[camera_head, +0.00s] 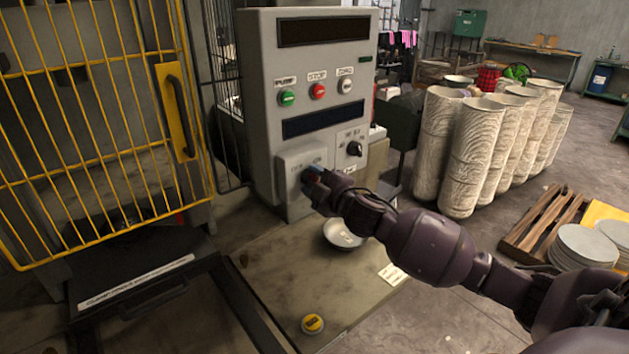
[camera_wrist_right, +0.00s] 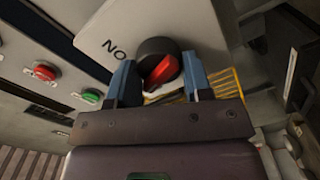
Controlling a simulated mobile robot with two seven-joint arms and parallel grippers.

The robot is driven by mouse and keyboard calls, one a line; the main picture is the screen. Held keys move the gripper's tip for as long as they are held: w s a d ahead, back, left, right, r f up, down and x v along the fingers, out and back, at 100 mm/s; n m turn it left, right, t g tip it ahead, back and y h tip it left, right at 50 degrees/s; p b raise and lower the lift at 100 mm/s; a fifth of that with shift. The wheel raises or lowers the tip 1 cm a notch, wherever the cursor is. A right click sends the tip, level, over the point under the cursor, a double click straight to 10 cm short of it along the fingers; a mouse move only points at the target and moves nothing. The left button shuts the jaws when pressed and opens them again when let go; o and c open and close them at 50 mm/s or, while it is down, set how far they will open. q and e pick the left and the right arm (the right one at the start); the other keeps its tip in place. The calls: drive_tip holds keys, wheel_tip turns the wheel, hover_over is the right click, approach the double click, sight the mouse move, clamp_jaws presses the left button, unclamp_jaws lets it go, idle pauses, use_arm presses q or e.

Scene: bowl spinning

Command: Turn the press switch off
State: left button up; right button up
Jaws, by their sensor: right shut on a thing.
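The press switch is a round black knob with a red grip bar (camera_wrist_right: 162,72), set on a light grey plate (camera_wrist_right: 150,20). The letters "NO" show beside it in the right wrist view. My right gripper (camera_wrist_right: 159,78) has its two blue fingers on either side of the knob and is shut on it. In the head view the right gripper (camera_head: 312,182) is against the grey switch box (camera_head: 292,165) low on the control cabinet's front, and it hides most of the knob. My left gripper is in neither view.
The grey control cabinet (camera_head: 262,60) has green, red and white buttons and another black knob (camera_head: 354,149). A yellow barred door (camera_head: 90,130) is at left.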

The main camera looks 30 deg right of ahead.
drive_tip(key=n, duration=0.4)
drive_tip(key=shift+f+n, duration=0.1)
drive_tip(key=shift+n, duration=0.3)
idle(0.4)
drive_tip(key=o, duration=0.9)
drive_tip(key=shift+s, duration=0.15)
drive_tip(key=s, duration=0.3)
drive_tip(key=s+b, duration=0.1)
drive_tip(key=s, duration=0.6)
drive_tip(key=shift+s+d+b, duration=0.25)
drive_tip(key=shift+d+b, duration=0.15)
